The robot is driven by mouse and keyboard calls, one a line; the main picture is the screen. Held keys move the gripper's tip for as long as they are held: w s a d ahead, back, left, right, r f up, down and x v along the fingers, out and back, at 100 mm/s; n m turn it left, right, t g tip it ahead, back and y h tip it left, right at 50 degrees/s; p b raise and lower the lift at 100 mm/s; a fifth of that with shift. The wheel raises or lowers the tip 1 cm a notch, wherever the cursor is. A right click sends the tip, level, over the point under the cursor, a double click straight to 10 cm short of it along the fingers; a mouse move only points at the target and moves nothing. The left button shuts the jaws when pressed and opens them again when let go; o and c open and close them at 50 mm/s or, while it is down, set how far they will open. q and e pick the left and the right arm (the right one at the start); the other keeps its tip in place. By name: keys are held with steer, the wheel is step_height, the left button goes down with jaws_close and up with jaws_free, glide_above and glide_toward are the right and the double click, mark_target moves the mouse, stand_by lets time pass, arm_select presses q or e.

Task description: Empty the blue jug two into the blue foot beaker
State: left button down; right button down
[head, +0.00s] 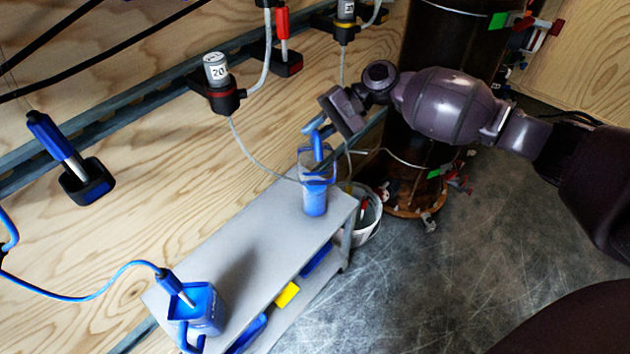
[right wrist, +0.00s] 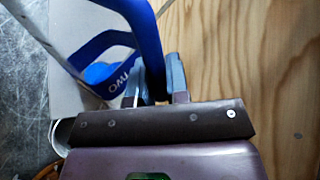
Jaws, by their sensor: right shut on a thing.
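The blue jug two (head: 314,202) is a tall clear vessel with blue contents and a blue handle, at the far end of the grey bench. My right gripper (head: 328,118) is above it, shut on the blue handle. The right wrist view shows the handle (right wrist: 148,45) between the fingers (right wrist: 160,85) and the word TWO on the jug. The jug looks about upright; whether its base touches the bench is unclear. A blue square container (head: 205,312) with a wand in it stands at the near end; I cannot tell whether it is the foot beaker. My left gripper is out of view.
The grey bench (head: 262,235) stands along the plywood wall and is bare between the vessels. A white bucket (head: 368,222) stands beyond its far end, next to a dark drum (head: 420,130). Hoses and cables hang along the wall. Open floor lies to the right.

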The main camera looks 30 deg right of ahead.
arm_select(q)
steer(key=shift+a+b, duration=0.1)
steer(key=shift+b, duration=0.4)
arm_select(e)
steer(key=shift+w+d+f+m+g+y, duration=0.15)
steer(key=shift+w+d+m+g+y, duration=0.15)
steer(key=shift+w, duration=0.2)
steer(key=shift+w+d+f+m+g+y, duration=0.15)
steer(key=shift+w+m+g, duration=0.15)
steer(key=shift+w, duration=0.25)
steer(key=shift+w+d+f+m+g+y, duration=0.2)
steer(key=shift+w+d+m+y, duration=0.1)
steer(key=shift+w, duration=0.2)
stand_by(1.0)
